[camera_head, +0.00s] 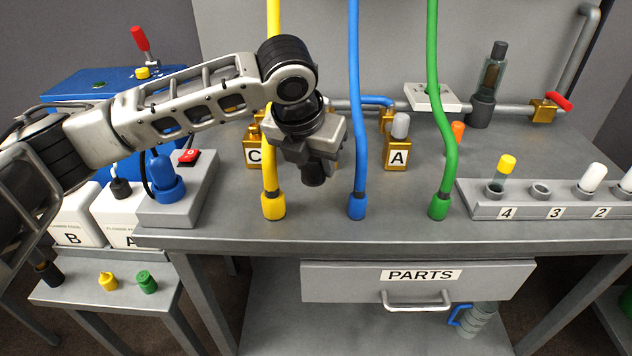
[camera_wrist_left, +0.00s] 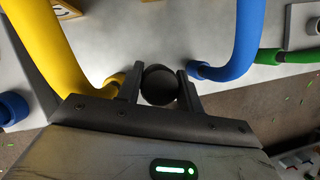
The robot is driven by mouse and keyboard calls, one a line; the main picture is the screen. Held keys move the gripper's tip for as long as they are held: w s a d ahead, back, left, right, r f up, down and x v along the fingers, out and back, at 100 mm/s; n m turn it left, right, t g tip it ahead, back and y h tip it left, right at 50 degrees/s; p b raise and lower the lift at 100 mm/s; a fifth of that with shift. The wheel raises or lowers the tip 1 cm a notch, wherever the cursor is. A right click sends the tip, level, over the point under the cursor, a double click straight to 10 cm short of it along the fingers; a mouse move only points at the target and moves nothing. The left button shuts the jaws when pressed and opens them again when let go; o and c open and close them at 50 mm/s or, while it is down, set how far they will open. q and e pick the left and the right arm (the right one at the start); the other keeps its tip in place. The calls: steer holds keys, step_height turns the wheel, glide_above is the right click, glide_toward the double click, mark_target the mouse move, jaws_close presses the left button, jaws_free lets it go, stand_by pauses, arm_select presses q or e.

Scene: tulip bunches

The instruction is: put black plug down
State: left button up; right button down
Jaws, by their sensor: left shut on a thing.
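My left gripper (camera_head: 308,150) is over the front part of the grey workbench (camera_head: 400,215), between the yellow hose (camera_head: 270,180) and the blue hose (camera_head: 357,130). It is shut on the black plug (camera_head: 314,175), which points down below the jaws. In the left wrist view the round black plug (camera_wrist_left: 160,84) sits between the two fingers (camera_wrist_left: 160,88). I cannot tell for certain whether the plug touches the bench top. My right gripper is not in view.
A green hose (camera_head: 440,150) hangs to the right. A grey rack (camera_head: 540,203) numbered 4, 3, 2 holds capped vials. A gold block labelled A (camera_head: 398,157) stands behind. The PARTS drawer (camera_head: 420,282) is shut.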

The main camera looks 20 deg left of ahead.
arm_select(q)
glide_above(319, 192)
steer(key=s, duration=0.2)
steer(key=f, duration=0.4)
steer(key=shift+w+f, duration=0.15)
steer(key=shift+w, duration=0.05)
steer(key=shift+a+f, duration=0.1)
steer(key=shift+f, duration=1.5)
steer(key=o, duration=1.1)
steer(key=shift+f, duration=0.1)
steer(key=v, duration=1.2)
steer(key=shift+w+p, duration=0.1)
steer(key=shift+p, duration=0.25)
